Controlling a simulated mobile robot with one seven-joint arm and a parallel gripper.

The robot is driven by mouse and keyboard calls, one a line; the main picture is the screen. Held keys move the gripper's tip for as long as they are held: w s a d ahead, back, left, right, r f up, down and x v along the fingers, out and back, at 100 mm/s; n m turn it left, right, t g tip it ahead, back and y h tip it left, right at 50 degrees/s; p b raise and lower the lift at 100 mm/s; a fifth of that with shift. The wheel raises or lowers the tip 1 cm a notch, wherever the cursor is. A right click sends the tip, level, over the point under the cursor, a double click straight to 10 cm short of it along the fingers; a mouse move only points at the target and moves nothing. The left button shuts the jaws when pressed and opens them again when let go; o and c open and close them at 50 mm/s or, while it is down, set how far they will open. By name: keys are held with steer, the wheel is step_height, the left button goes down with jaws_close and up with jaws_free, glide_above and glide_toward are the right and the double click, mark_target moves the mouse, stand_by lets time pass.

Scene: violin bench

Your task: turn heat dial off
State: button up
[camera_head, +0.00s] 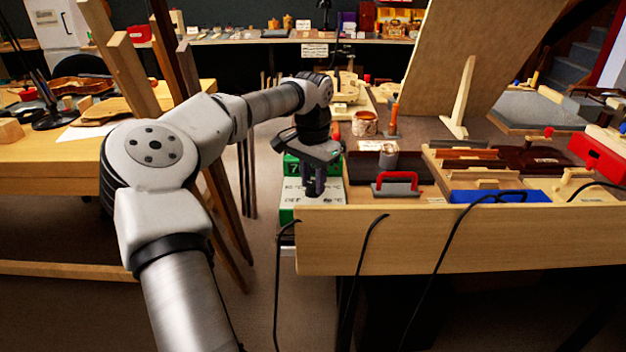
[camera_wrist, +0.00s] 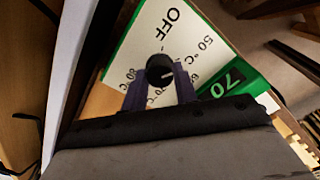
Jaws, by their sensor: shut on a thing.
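The heat dial (camera_wrist: 159,68) is a black round knob on the white panel of a green-edged box. The box (camera_head: 291,205) sits at the left end of the wooden bench in the head view. In the wrist view, "OFF" is printed beyond the dial, "50 °C" to the right and "80 °C" to the left. The dial's white mark points to the right, away from "OFF". A green display (camera_wrist: 232,82) reads 70. My gripper (camera_wrist: 160,84) is shut on the dial, one purple finger on each side. In the head view my gripper (camera_head: 314,190) points down onto the box, hiding the dial.
A red-handled tool (camera_head: 397,181), a cup (camera_head: 388,158) and a copper-coloured pot (camera_head: 364,124) stand right of the box. Black cables (camera_head: 372,235) hang over the bench's front edge. Wooden legs stand left of the box.

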mark_target(314, 183)
steer(key=o, duration=1)
steer(key=shift+c, duration=0.2)
steer(key=shift+r, duration=0.1)
step_height(314, 183, up, 14)
steer(key=p, duration=0.1)
steer(key=shift+d, duration=0.1)
